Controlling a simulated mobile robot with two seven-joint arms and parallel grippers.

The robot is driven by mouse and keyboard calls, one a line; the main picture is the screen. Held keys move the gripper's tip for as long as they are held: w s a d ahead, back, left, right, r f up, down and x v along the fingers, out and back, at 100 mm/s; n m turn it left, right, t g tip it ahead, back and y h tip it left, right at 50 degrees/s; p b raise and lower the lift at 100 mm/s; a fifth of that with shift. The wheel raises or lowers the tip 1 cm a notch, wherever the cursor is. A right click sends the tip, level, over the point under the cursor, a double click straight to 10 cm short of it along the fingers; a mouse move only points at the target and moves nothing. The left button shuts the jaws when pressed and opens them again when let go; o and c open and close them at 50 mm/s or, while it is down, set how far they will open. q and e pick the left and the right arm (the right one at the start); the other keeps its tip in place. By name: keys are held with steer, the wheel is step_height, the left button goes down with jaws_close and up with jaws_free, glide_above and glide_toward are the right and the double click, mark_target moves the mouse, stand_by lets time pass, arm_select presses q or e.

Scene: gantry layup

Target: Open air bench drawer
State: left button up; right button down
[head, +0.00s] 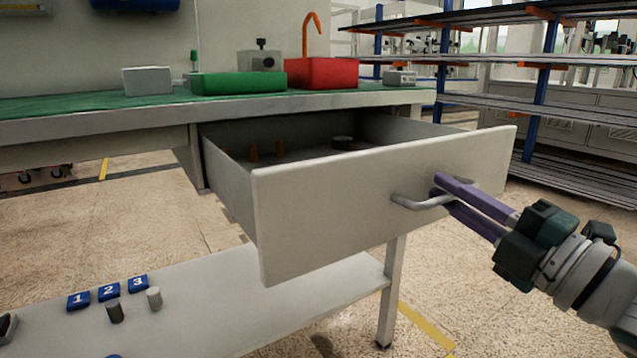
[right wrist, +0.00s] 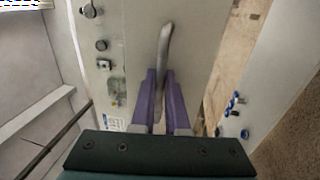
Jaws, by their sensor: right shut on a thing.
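The bench drawer (head: 355,205) is pulled well out from under the green-topped bench (head: 60,108). Its inside shows in the head view, with small tan pieces (head: 265,150) and a dark round thing (head: 342,142) in it. A grey bar handle (head: 412,204) is on the drawer front. My right gripper (head: 438,187) comes in from the right and is shut on the handle. In the right wrist view its purple fingers (right wrist: 161,100) lie on both sides of the handle (right wrist: 164,50). My left gripper is not in view.
On the bench stand a green tray (head: 238,83), a red box (head: 320,73) and a white box (head: 147,80). A lower shelf (head: 230,300) holds numbered blue blocks (head: 108,291) and small cylinders. Shelving (head: 545,110) stands at the right, with open floor before it.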

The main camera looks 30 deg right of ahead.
steer(key=c, duration=1.2)
jaws_free()
steer(key=p+v, duration=0.1)
steer(key=v, duration=0.8)
steer(key=shift+s, duration=0.45)
steer(key=shift+d+r+p, duration=0.1)
steer(key=shift+p, duration=0.3)
